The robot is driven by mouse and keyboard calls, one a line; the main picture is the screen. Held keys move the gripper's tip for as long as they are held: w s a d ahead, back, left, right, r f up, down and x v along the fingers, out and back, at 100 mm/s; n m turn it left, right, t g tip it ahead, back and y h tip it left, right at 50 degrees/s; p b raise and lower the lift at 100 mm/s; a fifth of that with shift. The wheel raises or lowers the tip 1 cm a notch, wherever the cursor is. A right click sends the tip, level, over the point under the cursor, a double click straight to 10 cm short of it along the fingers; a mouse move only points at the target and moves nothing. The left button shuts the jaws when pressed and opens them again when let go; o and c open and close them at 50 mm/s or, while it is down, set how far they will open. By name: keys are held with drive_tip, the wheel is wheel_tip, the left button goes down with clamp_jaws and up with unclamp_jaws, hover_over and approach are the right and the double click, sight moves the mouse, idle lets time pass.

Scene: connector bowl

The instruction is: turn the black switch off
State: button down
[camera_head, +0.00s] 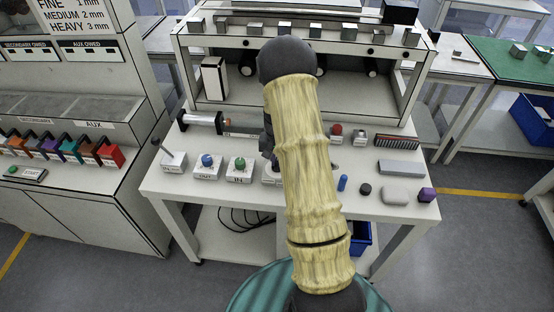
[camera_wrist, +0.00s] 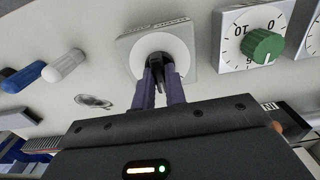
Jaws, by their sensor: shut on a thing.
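The black switch (camera_wrist: 157,61) stands up from a round opening in a pale square plate (camera_wrist: 184,37) in the wrist view. My gripper (camera_wrist: 160,78) has its two dark purple fingers on either side of the black lever, shut on it. The fingers hide part of the lever, so I cannot tell its exact tilt. In the head view, a pale box (camera_head: 270,178) on the bench is partly behind my arm. My arm hides the switch and the fingertips there.
A green dial (camera_wrist: 263,46) sits right of the switch plate; it shows left of my arm in the head view (camera_head: 240,163), beside a blue knob (camera_head: 207,161).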

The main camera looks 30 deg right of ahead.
drive_tip(key=c, duration=1.4)
unclamp_jaws()
drive_tip(key=shift+c, duration=0.2)
drive_tip(key=shift+r, duration=0.15)
wheel_tip(320, 180, up, 17)
drive_tip(key=b, duration=0.1)
drive_tip(key=shift+b, duration=0.3)
drive_tip(key=shift+r, duration=0.1)
drive_tip(key=s+a+n+t+p, duration=0.1)
drive_tip(key=s+a+n, duration=0.5)
drive_tip(key=s+a, duration=0.9)
drive_tip(key=s+t, duration=0.1)
drive_tip(key=s, duration=0.3)
drive_tip(key=shift+a+f+n+t, duration=0.25)
drive_tip(key=shift+f+n+t, duration=0.05)
drive_tip(key=shift+n, duration=0.1)
